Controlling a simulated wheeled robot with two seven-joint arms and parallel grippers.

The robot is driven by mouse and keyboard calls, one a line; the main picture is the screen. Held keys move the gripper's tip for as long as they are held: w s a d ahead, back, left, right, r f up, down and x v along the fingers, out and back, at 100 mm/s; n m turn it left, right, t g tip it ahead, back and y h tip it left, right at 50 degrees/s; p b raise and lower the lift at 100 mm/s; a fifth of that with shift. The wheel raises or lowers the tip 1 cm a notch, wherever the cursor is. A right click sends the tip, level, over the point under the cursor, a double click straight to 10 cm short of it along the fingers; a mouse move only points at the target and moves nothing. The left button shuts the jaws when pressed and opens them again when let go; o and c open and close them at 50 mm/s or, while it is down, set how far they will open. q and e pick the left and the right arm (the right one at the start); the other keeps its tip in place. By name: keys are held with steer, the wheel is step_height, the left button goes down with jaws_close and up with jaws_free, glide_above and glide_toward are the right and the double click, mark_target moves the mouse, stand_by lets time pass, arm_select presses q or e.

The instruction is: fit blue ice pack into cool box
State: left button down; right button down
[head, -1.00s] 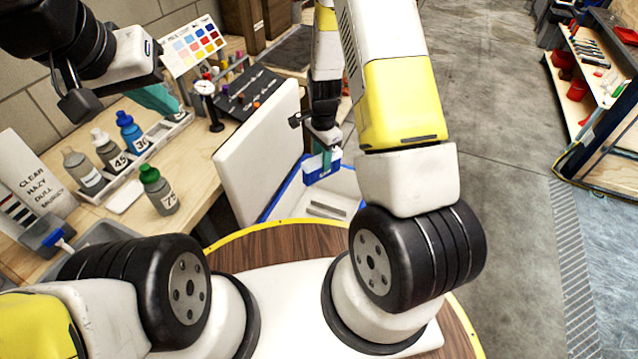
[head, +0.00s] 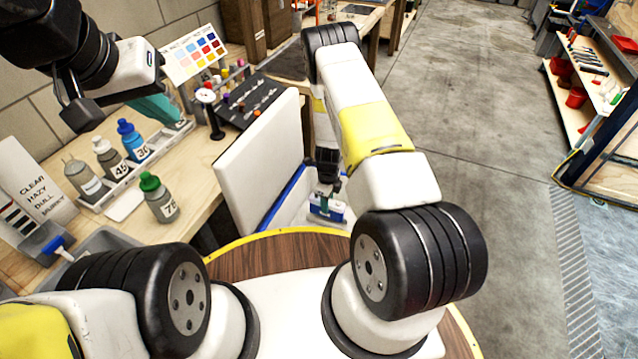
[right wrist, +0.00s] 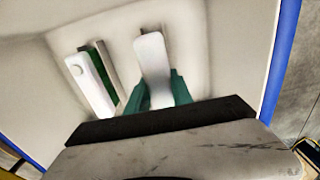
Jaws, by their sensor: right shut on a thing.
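The cool box (head: 283,208) has white walls and a blue rim, and its white lid (head: 258,158) stands open on the left. My right gripper (head: 327,188) is shut on the blue ice pack (head: 327,209), a blue block with a white label, at the box opening. I cannot tell whether the pack touches the bottom. In the right wrist view, my gripper's teal fingers (right wrist: 160,92) point into the pale interior, and the blue rim (right wrist: 284,50) runs along the right. My left gripper (head: 158,106) is over the bench at upper left; its finger gap is unclear.
A white bar with a green edge (right wrist: 92,84) lies inside the box on the left. The bench (head: 120,235) at left carries several bottles (head: 157,198), a colour chart (head: 193,55) and a dark rack (head: 248,103). The floor (head: 490,150) at right is clear.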

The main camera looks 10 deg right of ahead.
steer(key=shift+f, duration=2.15)
steer(key=shift+f, duration=0.15)
steer(key=c, duration=1.1)
jaws_free()
